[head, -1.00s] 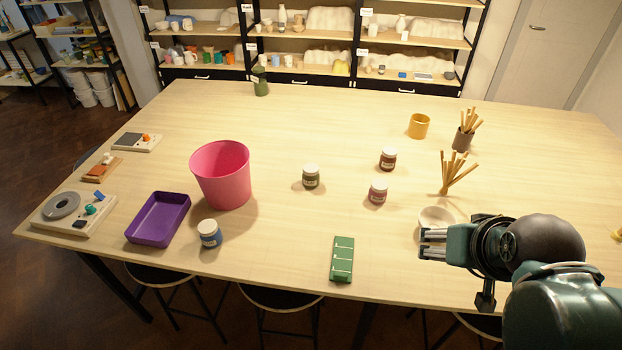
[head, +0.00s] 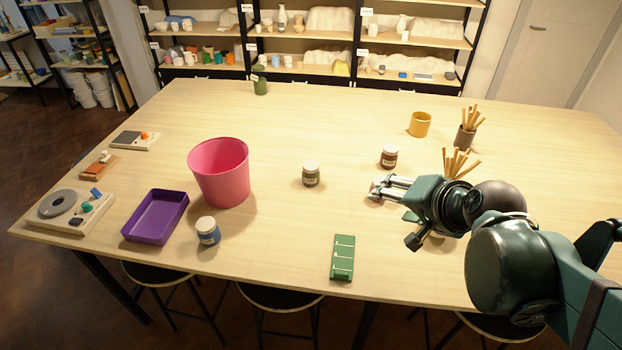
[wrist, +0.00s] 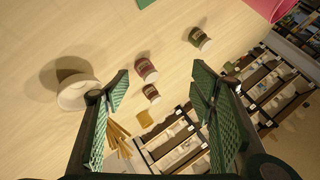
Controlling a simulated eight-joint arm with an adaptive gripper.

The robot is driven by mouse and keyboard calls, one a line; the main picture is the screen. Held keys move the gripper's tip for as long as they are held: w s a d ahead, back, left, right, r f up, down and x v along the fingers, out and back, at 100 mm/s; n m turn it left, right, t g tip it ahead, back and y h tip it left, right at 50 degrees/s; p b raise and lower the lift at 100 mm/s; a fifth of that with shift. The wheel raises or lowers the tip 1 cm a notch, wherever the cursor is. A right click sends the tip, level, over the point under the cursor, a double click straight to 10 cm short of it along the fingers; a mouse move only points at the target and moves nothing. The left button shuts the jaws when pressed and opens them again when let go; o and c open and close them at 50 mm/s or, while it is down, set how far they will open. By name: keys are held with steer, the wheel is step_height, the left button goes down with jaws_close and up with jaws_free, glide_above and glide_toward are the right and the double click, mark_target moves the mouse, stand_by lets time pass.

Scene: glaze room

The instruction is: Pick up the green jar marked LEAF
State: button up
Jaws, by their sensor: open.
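In the wrist view the green jar (wrist: 200,39) is at the upper right, ahead of the fingertips. My gripper (head: 377,190) is open, to the right of the green jar and apart from it. Its fingers cover most of the red jar in the head view. In the wrist view the red jar (wrist: 147,70) shows between the open fingers (wrist: 160,72), and I cannot tell its distance from them.
A dark red-brown jar (head: 389,156) stands behind my gripper. A green block (head: 342,257) lies in front. Table around the green jar is clear.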

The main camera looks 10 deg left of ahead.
steer(key=w+a+f+m+t+y+b, duration=0.1)
steer(key=w+a+f+m+y+b, duration=0.15)
steer(key=w+a+m, duration=0.4)
steer(key=m+t+y+b, duration=0.25)
steer(key=m+y, duration=0.25)
steer(key=m, duration=0.4)
glide_toward(316, 171)
step_height(316, 171, up, 5)
steer(key=a, duration=0.2)
steer(key=w+f+m, duration=0.1)
steer(key=w+a+f+m+t+b, duration=0.1)
steer(key=f+m, duration=0.1)
steer(key=w+f+m+b, duration=0.1)
steer(key=m, duration=0.1)
steer(key=shift+a+f, duration=0.3)
steer(key=shift+f, duration=0.1)
steer(key=shift+w+a+f+m+t+b, duration=0.15)
steer(key=shift+f+m+t, duration=0.1)
steer(key=shift+f+m, duration=0.25)
steer(key=shift+w+a+f+m+t+b, duration=0.1)
steer(key=shift+f+m+t+b, duration=0.1)
steer(key=shift+f+m, duration=0.25)
steer(key=shift+r, duration=0.15)
steer(key=shift+x, duration=1.25)
steer(key=shift+r+b+x, duration=0.2)
steer(key=shift+b+x, duration=0.5)
steer(key=shift+x, duration=1.9)
